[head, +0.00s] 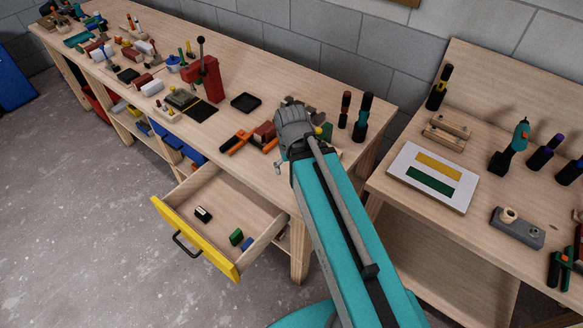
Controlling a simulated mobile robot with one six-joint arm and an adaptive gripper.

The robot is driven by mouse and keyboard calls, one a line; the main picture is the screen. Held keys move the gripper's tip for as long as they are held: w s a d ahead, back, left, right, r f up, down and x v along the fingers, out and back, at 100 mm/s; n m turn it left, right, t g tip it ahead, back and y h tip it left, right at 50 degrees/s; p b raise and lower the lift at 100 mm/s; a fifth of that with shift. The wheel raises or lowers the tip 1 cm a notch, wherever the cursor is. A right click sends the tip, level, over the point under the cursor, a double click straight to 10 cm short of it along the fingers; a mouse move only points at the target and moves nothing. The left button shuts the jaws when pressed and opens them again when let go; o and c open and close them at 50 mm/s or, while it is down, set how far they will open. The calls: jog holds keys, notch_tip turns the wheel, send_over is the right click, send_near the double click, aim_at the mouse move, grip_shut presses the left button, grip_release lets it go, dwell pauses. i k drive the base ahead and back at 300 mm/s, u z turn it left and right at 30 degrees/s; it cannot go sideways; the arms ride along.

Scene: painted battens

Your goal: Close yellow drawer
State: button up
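The yellow drawer (192,238) is pulled well out from under the workbench in the head view. Its yellow front has a dark handle (185,243). Inside lie a dark block with a white part (203,214), a green block (236,237) and a small blue block (247,243). My teal arm reaches up from the bottom, to the right of the drawer. Its grey wrist end is over the workbench's right part, above and behind the drawer. My gripper's fingers are hidden or cannot be made out there, so its opening does not show.
The workbench (285,91) carries a red lever press (210,78), a black tray (245,102), an orange clamp (238,142) and several tools. A second table at right holds a white board (432,177), a drill (511,148) and bottles. Grey floor (90,220) is clear left of the drawer.

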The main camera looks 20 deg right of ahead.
aim_at(232, 205)
jog(key=u, duration=0.3)
jog(key=k, duration=0.8)
jog(key=u, duration=0.55)
jog(key=k, duration=0.55)
jog(key=u, duration=0.4)
jog(key=i, duration=1.5)
jog(key=z, duration=0.55)
